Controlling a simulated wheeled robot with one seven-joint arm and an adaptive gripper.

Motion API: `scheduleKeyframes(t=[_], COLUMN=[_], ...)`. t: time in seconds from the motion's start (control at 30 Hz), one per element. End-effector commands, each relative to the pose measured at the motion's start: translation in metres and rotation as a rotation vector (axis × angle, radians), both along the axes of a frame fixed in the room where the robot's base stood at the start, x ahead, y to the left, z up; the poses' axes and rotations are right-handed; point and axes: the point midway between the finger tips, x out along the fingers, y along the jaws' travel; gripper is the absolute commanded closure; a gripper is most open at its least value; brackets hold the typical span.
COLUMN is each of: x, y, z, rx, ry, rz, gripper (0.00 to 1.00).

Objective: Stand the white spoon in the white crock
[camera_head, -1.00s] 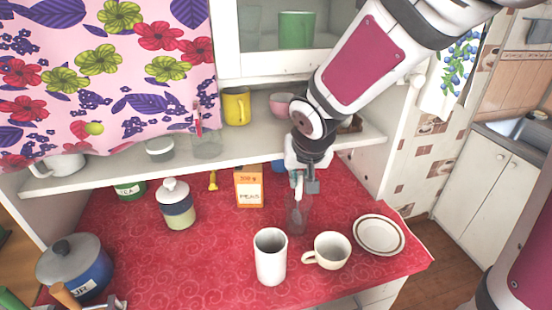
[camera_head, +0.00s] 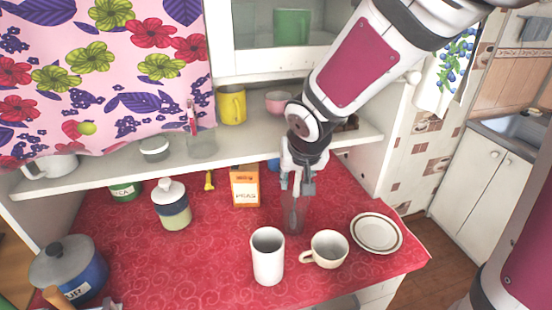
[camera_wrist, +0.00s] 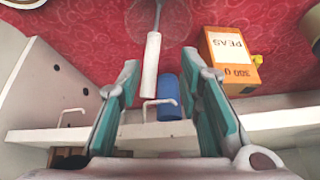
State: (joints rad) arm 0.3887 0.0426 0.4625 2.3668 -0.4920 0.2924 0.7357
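The white spoon stands handle-up in a clear glass (camera_head: 294,217) on the red counter; its white handle (camera_wrist: 151,62) shows clearly in the wrist view, with its lower end in the glass (camera_wrist: 150,14). My gripper (camera_head: 297,185) is above the glass in the head view. In the wrist view my gripper (camera_wrist: 162,88) is open, its teal-padded fingers apart on either side of the handle's line, and neither visibly touches it. The white crock (camera_head: 267,258), a tall plain cylinder, stands upright in front of the glass, left of a cream mug.
The cream mug (camera_head: 327,249) and a plate (camera_head: 376,233) stand right of the crock. An orange peas box (camera_head: 245,188) and a blue item (camera_wrist: 168,95) are near the glass. A shelf (camera_head: 120,170) runs behind.

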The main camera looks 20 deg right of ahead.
Motion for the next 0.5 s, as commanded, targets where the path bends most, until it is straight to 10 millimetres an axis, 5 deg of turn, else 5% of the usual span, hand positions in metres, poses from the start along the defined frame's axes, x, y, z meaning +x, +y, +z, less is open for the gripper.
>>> scheduleKeyframes(t=[0.5], x=[-0.045], y=[0.008], z=[0.086], rx=[0.0], ry=[-0.003], rz=[0.0], gripper=[0.67])
